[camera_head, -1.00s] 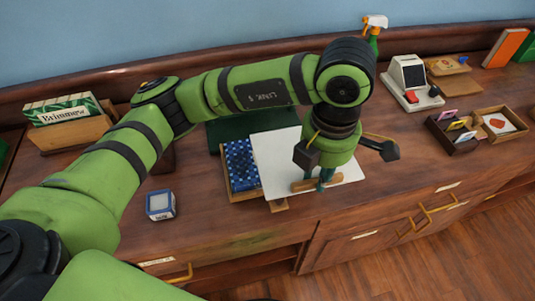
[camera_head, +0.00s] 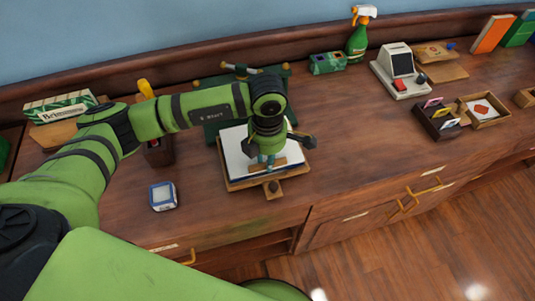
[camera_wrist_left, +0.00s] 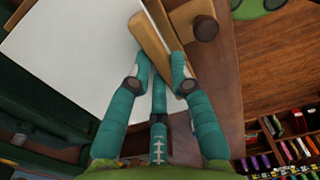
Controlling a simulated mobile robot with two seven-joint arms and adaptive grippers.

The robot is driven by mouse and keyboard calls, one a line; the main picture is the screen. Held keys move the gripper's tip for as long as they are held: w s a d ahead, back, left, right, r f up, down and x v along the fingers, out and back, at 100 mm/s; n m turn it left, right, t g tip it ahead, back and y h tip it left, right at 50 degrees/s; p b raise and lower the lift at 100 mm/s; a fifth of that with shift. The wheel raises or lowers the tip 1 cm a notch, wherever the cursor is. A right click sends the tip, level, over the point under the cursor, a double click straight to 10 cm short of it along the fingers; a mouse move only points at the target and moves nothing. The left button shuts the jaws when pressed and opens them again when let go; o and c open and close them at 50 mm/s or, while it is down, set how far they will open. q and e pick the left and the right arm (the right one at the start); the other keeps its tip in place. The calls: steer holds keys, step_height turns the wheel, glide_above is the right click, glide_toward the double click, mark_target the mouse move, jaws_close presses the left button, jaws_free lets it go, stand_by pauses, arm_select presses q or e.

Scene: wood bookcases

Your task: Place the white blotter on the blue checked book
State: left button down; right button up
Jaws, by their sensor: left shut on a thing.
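The white blotter (camera_head: 234,150) is a flat white sheet with a wooden bar handle; it also shows in the wrist view (camera_wrist_left: 80,40). My left gripper (camera_head: 267,163) is over it, and in the wrist view its teal fingers (camera_wrist_left: 158,78) are shut on the wooden handle (camera_wrist_left: 152,42). The blotter lies over a wooden tray with a front knob (camera_head: 273,188), roughly lined up with it. The blue checked book is hidden under the blotter, so I cannot tell whether the blotter rests on it. My right gripper is not in view.
A dark green press (camera_head: 215,128) stands right behind the tray. A blue and white box (camera_head: 162,196) sits to the left. A spray bottle (camera_head: 357,42), a card machine (camera_head: 400,72) and card trays (camera_head: 437,120) stand to the right. The counter right of the tray is clear.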

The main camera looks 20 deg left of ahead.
arm_select(q)
steer(key=shift+f, duration=0.15)
steer(key=shift+f, duration=0.1)
steer(key=shift+f+b, duration=0.1)
steer(key=shift+b, duration=0.25)
steer(key=c, duration=1.1)
jaws_free()
steer(key=shift+r+p, duration=0.4)
steer(key=shift+p, duration=0.05)
steer(key=shift+r+b, duration=1.4)
steer(key=shift+r, duration=4.45)
